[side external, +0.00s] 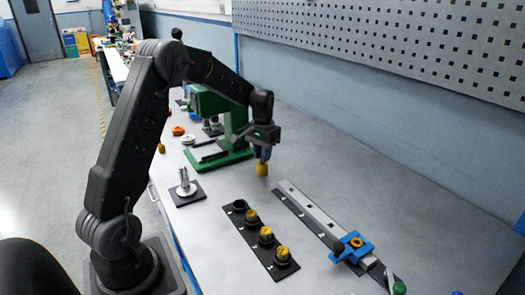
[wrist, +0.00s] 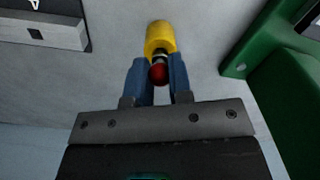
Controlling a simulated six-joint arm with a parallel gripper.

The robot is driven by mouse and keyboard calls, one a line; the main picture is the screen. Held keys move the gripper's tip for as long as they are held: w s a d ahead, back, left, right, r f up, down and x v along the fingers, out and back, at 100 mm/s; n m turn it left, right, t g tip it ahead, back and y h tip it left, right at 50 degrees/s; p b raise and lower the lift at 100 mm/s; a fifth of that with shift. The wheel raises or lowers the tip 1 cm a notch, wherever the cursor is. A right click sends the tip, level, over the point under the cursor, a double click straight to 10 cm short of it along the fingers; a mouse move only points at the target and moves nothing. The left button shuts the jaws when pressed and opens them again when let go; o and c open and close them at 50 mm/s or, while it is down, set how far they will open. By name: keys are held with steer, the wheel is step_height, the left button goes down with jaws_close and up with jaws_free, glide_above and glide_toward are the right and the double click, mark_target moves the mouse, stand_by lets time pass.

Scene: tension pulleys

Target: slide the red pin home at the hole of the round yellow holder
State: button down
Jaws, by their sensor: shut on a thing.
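My gripper (side external: 262,153) is shut on a piece with a yellow cylinder at its outer end. In the wrist view the yellow cylinder (wrist: 160,38) sticks out past the blue fingertips, and a rounded red end (wrist: 158,74) shows between them. I cannot tell whether red and yellow are one part. In the side view the yellow cylinder (side external: 262,169) hangs below my gripper, above the bench and apart from it. A round yellow part (side external: 356,242) with a dark centre sits on a blue block at the rail's front end. Which yellow part is the holder is unclear.
A black strip (side external: 250,236) holds several round seats, most with yellow-topped pieces; its far seat (side external: 239,204) looks empty. A grey rail (side external: 316,214) lies right of it. A green press (side external: 222,138) stands close behind my gripper. Bare bench lies at the right.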

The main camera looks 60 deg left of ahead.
steer(key=shift+f, duration=0.3)
steer(key=shift+f, duration=0.25)
stand_by(0.4)
steer(key=shift+f, duration=0.1)
steer(key=c, duration=1)
jaws_free()
steer(key=shift+o, duration=0.2)
step_height(320, 180, up, 14)
